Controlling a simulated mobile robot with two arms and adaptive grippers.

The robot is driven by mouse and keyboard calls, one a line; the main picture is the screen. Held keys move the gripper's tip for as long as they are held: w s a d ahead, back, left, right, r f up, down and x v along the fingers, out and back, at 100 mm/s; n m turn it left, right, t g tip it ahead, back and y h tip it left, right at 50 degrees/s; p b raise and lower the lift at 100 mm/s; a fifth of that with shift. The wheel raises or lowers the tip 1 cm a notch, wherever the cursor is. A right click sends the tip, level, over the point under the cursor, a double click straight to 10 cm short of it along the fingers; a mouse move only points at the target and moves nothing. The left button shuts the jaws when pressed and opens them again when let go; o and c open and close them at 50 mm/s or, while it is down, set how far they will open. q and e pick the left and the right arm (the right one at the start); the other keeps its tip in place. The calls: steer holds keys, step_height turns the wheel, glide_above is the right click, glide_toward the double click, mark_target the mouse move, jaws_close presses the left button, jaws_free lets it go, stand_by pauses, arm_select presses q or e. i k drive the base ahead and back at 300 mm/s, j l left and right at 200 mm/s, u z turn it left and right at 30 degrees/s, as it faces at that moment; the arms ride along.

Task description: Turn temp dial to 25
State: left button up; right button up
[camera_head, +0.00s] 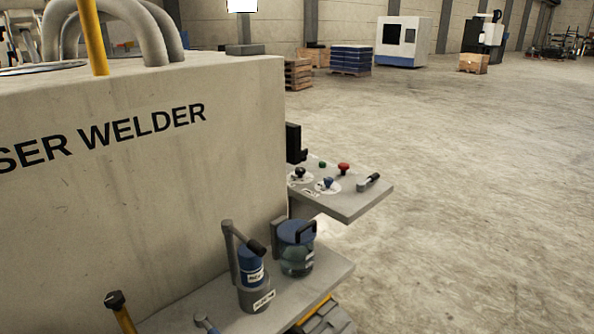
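A grey control panel (352,205) juts out from the right side of the large beige welder (150,220). On it are a black knob (299,172) and a blue knob (328,182), each on a round white scale plate. The labels and scale numbers are too small to read, so I cannot tell which knob is the temp dial or where it points. A red button (343,168), a small green button (322,164) and a black-handled lever (369,181) are on the same panel. Neither of my grippers is in view.
A lower grey shelf (325,270) holds a blue-topped cylinder with a lever (251,268) and a blue-lidded clear jar (296,255). A black upright box (294,142) stands at the panel's back edge. The floor (470,200) to the right is clear.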

mark_target(328, 181)
steer(key=i+l+u, duration=0.3)
steer(key=l, duration=0.3)
steer(key=i+l+u, duration=0.3)
steer(key=l, duration=0.4)
steer(key=i+j, duration=0.05)
steer(key=i, duration=0.05)
